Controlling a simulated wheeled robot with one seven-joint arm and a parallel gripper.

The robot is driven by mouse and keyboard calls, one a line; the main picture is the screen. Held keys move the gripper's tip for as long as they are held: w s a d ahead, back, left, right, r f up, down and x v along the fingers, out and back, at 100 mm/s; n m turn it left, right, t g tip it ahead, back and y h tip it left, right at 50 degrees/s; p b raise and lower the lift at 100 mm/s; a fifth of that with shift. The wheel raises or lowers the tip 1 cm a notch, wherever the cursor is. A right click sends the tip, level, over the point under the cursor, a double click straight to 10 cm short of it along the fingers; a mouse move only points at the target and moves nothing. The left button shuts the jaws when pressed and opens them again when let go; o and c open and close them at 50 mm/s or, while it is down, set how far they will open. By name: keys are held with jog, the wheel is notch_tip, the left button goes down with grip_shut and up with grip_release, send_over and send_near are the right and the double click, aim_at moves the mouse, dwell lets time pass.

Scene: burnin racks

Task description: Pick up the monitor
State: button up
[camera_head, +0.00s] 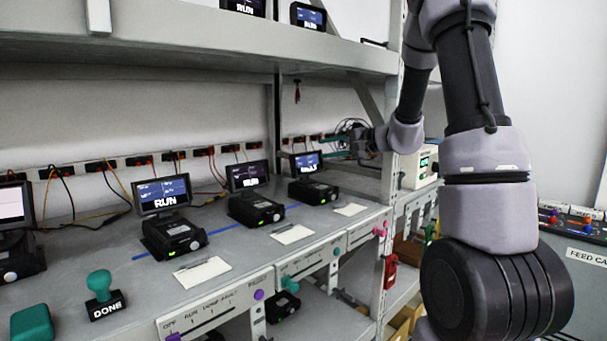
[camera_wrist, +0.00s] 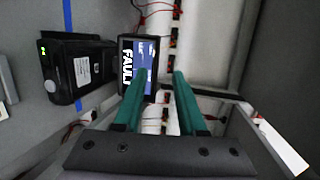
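The monitor (camera_head: 307,161) is a small dark-framed screen on a black base unit (camera_head: 313,190), the rightmost on the bench. In the wrist view its screen (camera_wrist: 143,58) appears sideways, reads "FAULT" and is lit blue, beside its black base (camera_wrist: 78,70). My gripper (camera_head: 338,142) is just right of the monitor, reaching in from the right. In the wrist view my gripper (camera_wrist: 158,78) has its two green fingers apart with nothing held. The left finger covers part of the screen's lower edge; contact cannot be told.
More monitors reading RUN stand along the bench to the left (camera_head: 163,194) (camera_head: 248,175). An upper shelf (camera_head: 200,40) and a rack post (camera_head: 392,190) are close to my arm. Cables and connectors (camera_head: 210,155) line the back wall. A DONE stamp (camera_head: 104,296) sits at the front left.

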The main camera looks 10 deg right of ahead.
aim_at(302, 154)
jog(key=x, duration=0.7)
jog(key=shift+w+a+f, duration=0.1)
jog(key=shift+a+f, duration=0.15)
grip_shut()
dwell(1.1)
